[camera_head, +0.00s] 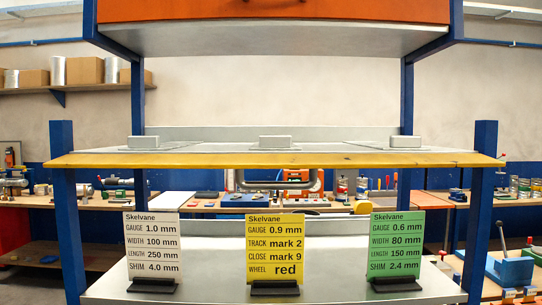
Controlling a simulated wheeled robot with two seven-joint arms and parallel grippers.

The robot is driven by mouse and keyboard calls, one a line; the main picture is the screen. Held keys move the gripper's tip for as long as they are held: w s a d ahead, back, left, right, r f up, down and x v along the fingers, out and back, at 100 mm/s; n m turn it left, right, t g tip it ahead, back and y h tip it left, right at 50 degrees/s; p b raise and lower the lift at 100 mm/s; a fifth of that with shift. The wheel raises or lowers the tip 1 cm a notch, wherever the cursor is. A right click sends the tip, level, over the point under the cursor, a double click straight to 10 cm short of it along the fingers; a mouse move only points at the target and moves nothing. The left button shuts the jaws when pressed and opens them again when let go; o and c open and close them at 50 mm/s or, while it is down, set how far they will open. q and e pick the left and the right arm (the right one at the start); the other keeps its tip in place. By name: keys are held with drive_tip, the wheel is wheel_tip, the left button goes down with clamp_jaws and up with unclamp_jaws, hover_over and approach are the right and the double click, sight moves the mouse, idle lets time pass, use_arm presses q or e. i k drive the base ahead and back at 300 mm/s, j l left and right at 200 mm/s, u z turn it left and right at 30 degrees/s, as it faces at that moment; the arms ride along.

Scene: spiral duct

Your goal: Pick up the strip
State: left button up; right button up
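Neither of my grippers is in view. Thin flat pale grey pieces lie on the shelf with the yellow front edge (275,160), seen almost edge-on. I cannot tell which of them is the strip. A pale block sits at the left (142,142), another pale block in the middle (275,142) and a third pale block at the right (405,141) of this shelf. On the lower shelf stand a white card (151,248), a yellow card (275,250) reading gauge 0.9 mm and wheel red, and a green card (396,245), each in a black holder.
Blue posts flank the shelves at left (66,220) and right (480,210). An orange-fronted cabinet (275,10) hangs above. A workbench with tools (230,200) runs behind. The lower grey shelf (210,285) is bare between the cards.

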sight(266, 141)
drive_tip(key=k+j, duration=0.1)
drive_tip(key=j, duration=0.25)
drive_tip(key=k+j, duration=0.1)
drive_tip(key=j, duration=0.55)
drive_tip(key=k+j, duration=0.15)
drive_tip(key=j, duration=0.2)
drive_tip(key=z, duration=0.05)
